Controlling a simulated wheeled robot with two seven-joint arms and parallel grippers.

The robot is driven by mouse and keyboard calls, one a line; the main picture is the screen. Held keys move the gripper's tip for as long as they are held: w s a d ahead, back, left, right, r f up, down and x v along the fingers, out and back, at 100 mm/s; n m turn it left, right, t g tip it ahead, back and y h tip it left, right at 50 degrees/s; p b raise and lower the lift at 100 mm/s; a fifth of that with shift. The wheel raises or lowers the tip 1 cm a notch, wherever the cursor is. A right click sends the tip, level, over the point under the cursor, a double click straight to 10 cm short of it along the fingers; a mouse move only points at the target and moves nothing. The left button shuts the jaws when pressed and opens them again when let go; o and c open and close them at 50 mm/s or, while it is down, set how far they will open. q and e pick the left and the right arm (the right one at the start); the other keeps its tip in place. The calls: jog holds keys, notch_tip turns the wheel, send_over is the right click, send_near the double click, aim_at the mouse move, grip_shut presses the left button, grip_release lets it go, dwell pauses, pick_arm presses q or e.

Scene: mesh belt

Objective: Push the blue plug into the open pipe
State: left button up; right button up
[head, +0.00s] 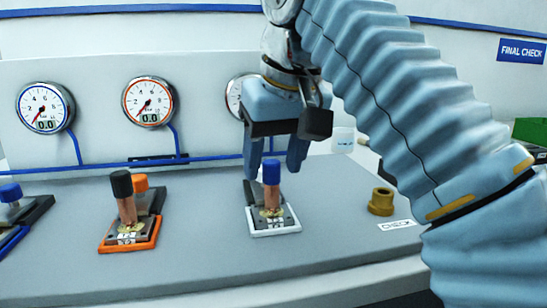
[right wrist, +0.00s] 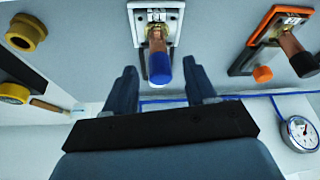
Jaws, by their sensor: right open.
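The blue plug (head: 271,172) sits on the upper end of an upright copper pipe (head: 271,197); how deep it is cannot be told. The pipe stands in a white-framed fixture (head: 287,227) on the grey bench. My right gripper (head: 274,176) is open, pointing down, with its fingers to either side of and behind the plug. In the right wrist view, the blue plug (right wrist: 160,69) and copper pipe (right wrist: 156,40) lie between and beyond the two open fingers (right wrist: 161,75). No contact with the plug is visible. My left gripper is not in view.
An orange-framed fixture (head: 128,247) holds a copper pipe with a black cap (head: 121,183); an orange cap (head: 140,183) is behind. A blue fixture (head: 12,240) is at far left. A brass fitting (head: 381,201) stands to the right. Gauges line the back panel.

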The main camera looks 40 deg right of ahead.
jog(key=p+v, duration=0.3)
jog(key=v, duration=0.4)
jog(key=shift+f, duration=0.1)
